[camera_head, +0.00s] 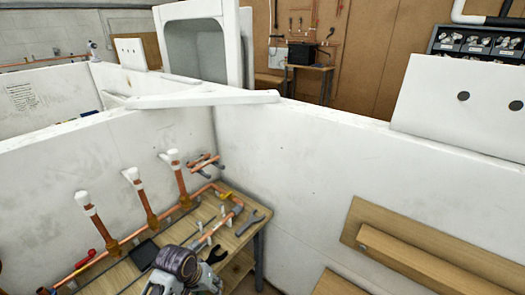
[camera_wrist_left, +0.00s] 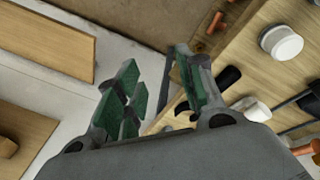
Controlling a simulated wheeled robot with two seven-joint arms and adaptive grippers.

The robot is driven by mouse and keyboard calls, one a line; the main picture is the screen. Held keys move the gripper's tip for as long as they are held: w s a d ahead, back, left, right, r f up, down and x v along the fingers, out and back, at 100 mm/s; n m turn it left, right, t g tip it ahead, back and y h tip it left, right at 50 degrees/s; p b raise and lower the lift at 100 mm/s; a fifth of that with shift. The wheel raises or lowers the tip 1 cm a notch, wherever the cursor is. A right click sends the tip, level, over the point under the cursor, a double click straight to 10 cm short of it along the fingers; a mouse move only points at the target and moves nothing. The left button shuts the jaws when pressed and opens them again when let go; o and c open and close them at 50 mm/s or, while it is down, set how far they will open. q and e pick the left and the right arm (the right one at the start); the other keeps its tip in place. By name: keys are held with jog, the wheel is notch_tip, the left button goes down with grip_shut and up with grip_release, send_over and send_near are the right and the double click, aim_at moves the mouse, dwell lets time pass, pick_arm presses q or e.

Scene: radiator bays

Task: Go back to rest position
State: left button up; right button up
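My left gripper (camera_wrist_left: 154,80) shows in the left wrist view with green pads on its fingers. The fingers are apart and nothing is held between them. The wooden workbench (camera_wrist_left: 215,130) lies beyond it on the right of that view. In the head view, grey and dark parts at the bottom centre overlap the workbench (camera_head: 240,228); I cannot tell clearly which of them are my arm. My right gripper is in neither view.
Copper pipes (camera_head: 137,198) with white tops stand along the bench by the white wall (camera_head: 290,165). Wooden boards (camera_head: 430,250) are at the right. A white panel (camera_head: 460,110) stands on the wall.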

pick_arm(q)
jog(key=shift+s+a+r+m+t+y, duration=0.55)
jog(key=shift+s+a+r, duration=0.65)
jog(key=shift+s, duration=1.35)
jog(key=shift+s+a+r+m+t+y, duration=0.25)
jog(key=shift+s+a+r+m+y, duration=0.35)
jog(key=shift+s+a, duration=1.45)
jog(key=s+f+g+b, duration=0.1)
jog(key=s+f, duration=0.1)
jog(key=f, duration=1.5)
jog(key=s+f+b, duration=0.1)
jog(key=s+f, duration=0.1)
jog(key=f, duration=1.6)
jog(key=s+a+f+g+b, duration=0.1)
jog(key=s+a+f+b, duration=0.1)
jog(key=s+f, duration=1.9)
jog(key=shift+s+a+f+m+g, duration=0.35)
jog(key=shift+s+a, duration=0.1)
jog(key=shift+a, duration=0.15)
